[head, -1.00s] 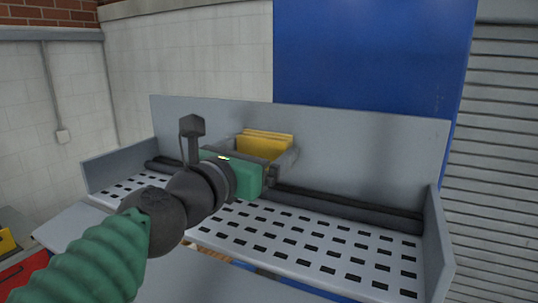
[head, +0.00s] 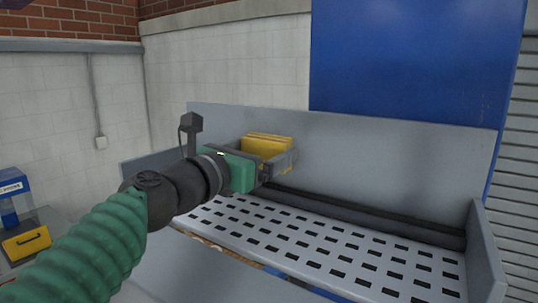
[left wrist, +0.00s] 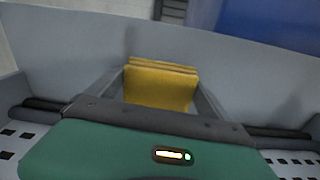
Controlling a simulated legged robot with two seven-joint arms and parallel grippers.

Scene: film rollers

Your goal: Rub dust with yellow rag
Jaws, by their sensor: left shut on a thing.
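The yellow rag (head: 267,150) is a folded block held between the jaws of my left gripper (head: 277,163). In the left wrist view the rag (left wrist: 160,85) sits between the two fingers, close in front of the grey back panel (left wrist: 70,50). I cannot tell whether it touches the panel. Faint darker smudges, possibly dust, show on the panel (head: 400,140), also at the right in the left wrist view (left wrist: 292,108). My right gripper is not in view.
Below is a grey perforated shelf (head: 330,255) with side walls. Dark rollers (head: 370,222) lie along its back. A blue panel (head: 410,65) stands behind. A blue and yellow box (head: 25,240) is at the far left.

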